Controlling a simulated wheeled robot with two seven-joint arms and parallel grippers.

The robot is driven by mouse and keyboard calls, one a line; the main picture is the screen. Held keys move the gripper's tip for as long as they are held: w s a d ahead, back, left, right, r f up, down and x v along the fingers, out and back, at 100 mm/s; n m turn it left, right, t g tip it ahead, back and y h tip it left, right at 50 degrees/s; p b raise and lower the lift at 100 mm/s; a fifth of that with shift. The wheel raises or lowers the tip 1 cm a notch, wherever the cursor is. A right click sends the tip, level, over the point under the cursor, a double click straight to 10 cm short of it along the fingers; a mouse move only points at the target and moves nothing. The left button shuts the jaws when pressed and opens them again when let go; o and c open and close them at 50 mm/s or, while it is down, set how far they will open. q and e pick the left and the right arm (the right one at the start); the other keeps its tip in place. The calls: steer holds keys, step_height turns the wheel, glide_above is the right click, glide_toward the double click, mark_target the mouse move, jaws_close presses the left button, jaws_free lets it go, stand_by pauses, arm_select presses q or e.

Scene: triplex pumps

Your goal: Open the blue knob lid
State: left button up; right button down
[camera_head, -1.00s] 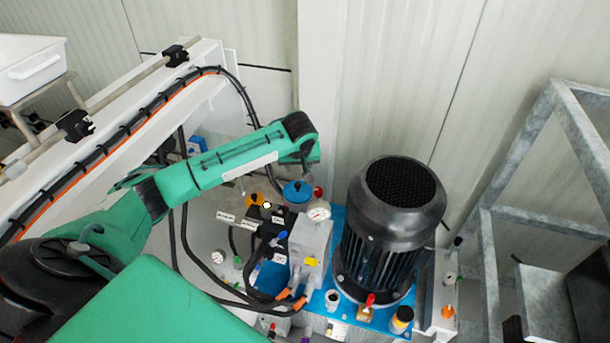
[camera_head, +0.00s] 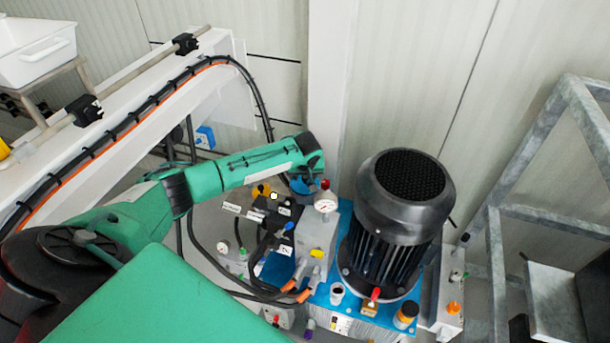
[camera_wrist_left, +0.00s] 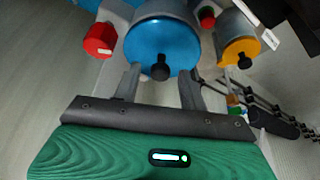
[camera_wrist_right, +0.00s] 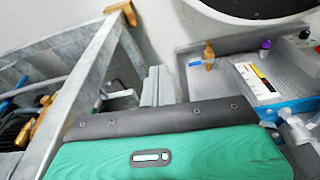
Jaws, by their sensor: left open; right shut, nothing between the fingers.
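The blue knob lid (camera_head: 302,187) is a round blue disc with a black knob, on the machine left of the big motor. In the head view my left gripper (camera_head: 309,172) hangs over it and hides part of it. In the left wrist view the blue lid (camera_wrist_left: 158,35) is at the top centre, its black knob between the finger ends in the picture. The left gripper (camera_wrist_left: 160,80) is open, a finger at either side of the knob; I cannot tell whether they touch the lid. My right gripper (camera_wrist_right: 157,83) is shut and empty, away from the lid.
A black motor (camera_head: 398,215) stands right of the lid. A white pressure gauge (camera_head: 326,202), a red knob (camera_wrist_left: 100,40) and an orange cap (camera_wrist_left: 240,50) sit close around it. Black hoses (camera_head: 240,262) run at the left. A grey metal frame (camera_head: 495,260) stands at the right.

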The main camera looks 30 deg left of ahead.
arm_select(q)
jaws_close()
stand_by(0.3)
